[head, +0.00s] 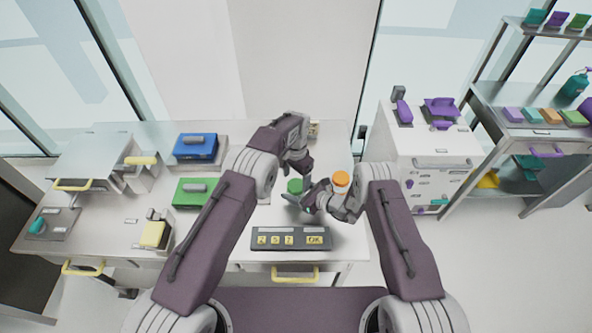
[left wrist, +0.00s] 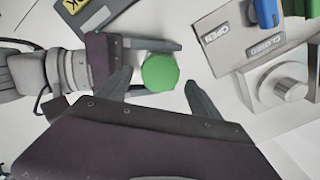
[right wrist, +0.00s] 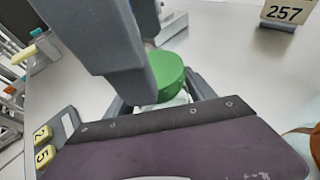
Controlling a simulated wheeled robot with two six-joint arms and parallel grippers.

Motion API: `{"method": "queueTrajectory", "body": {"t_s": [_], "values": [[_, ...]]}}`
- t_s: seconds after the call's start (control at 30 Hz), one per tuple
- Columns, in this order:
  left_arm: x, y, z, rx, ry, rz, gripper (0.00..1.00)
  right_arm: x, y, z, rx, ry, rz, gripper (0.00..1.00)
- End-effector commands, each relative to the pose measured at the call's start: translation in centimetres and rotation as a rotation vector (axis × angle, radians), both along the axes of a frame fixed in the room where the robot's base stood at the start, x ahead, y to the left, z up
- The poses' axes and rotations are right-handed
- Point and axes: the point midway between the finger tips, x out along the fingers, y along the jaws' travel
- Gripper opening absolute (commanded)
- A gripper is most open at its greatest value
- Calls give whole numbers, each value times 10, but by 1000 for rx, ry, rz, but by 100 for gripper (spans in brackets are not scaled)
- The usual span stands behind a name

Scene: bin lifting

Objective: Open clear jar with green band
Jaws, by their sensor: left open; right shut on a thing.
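The jar's green top (head: 295,186) stands on the table between my two grippers. Its clear body (right wrist: 178,101) shows a little under the green top in the right wrist view; the rest is hidden. My right gripper (head: 301,199) is shut on the jar from the side, below the green top. My left gripper (head: 303,172) is open just above the jar. In the left wrist view its fingers lie on either side of the green top (left wrist: 160,73), with gaps showing.
A jar with an orange top (head: 341,179) stands close to my right wrist. A keypad box (head: 291,238) lies at the front. A green box (head: 192,192) and a blue box (head: 196,148) stand to the left. A 257 sign (right wrist: 286,13) stands behind.

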Motion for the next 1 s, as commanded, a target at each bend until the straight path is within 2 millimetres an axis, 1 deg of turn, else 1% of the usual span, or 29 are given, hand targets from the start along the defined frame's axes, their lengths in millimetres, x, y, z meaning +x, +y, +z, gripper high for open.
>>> {"method": "queueTrajectory", "body": {"t_s": [0.03,0.1,0.2,0.47,0.5,0.57,0.6,0.67,0.7,0.73,0.8,0.87,1.0], "values": [[0,0,-8,1,1,0,75,0,0,1,0,-1,0,0],[0,0,-17,1,1,1,75,0,0,1,1,-1,0,0],[0,0,-25,-1,-1,1,75,0,0,1,1,-1,0,0],[1,0,-27,-1,-2,1,75,0,0,1,0,-1,0,0],[1,0,-27,-1,-2,1,69,0,0,1,0,-1,0,0],[0,0,-27,-1,-2,1,52,0,0,1,0,-1,0,0],[0,0,-27,-1,-2,1,41,0,0,1,0,-1,0,0],[0,0,-27,0,-1,1,24,0,0,1,0,-1,0,0],[0,0,-27,-1,-1,1,13,0,0,1,0,-1,0,0],[0,0,-27,-1,-1,1,8,0,0,1,0,-1,0,0],[0,0,-27,-1,-1,26,8,0,0,1,1,-1,0,0],[0,0,-27,-1,-1,107,8,0,0,1,0,-1,0,0],[0,0,-27,0,-1,393,8,0,0,1,0,-1,0,0]]}}
